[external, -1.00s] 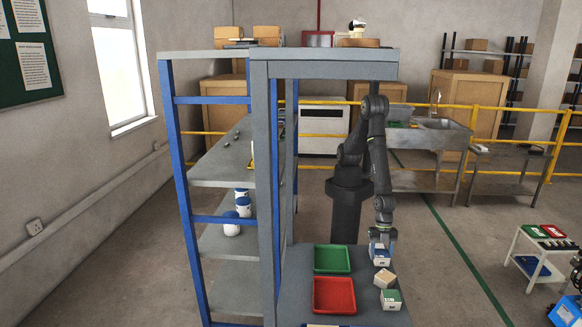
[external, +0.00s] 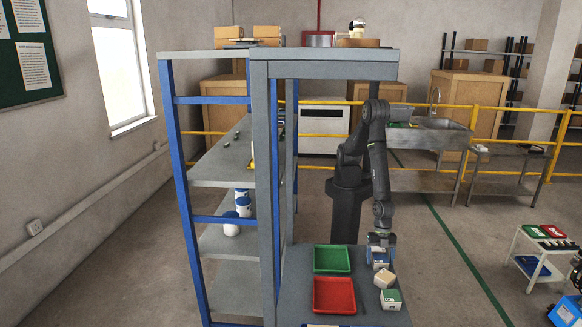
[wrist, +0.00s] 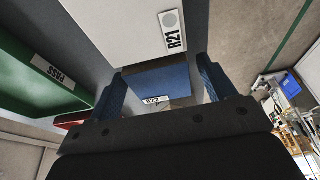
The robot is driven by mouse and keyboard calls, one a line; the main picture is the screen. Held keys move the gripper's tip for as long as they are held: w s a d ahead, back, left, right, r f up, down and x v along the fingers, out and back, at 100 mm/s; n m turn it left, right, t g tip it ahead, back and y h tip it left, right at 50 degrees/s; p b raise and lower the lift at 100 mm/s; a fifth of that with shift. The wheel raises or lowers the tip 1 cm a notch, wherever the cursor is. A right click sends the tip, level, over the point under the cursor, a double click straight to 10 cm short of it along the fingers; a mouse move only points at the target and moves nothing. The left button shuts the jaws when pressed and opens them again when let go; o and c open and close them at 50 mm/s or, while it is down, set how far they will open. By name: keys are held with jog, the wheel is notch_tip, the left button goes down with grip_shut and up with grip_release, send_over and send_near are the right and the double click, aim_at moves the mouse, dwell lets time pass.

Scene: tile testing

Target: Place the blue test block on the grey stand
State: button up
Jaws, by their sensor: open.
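The blue test block (external: 380,264) stands on the table near the right edge, with blue and white faces. In the wrist view a blue face (wrist: 160,80) with an R22 label lies between my fingers. My gripper (external: 381,250) is pointing down at this block, with its jaws open on either side; its fingers also show in the wrist view (wrist: 160,70). Whether the fingers touch the block cannot be told. I cannot clearly make out a grey stand.
A tan block (external: 384,277) and a green-and-white block (external: 390,299) stand close in front. A green tray (external: 331,271) and a red tray (external: 333,311) lie to the left. A pale surface marked R21 (wrist: 140,35) is near my fingers. A shelf frame (external: 264,180) rises left.

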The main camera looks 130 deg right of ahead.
jog(key=v, duration=1.2)
jog(key=x, duration=1.2)
jog(key=shift+r, duration=0.1)
dwell(0.4)
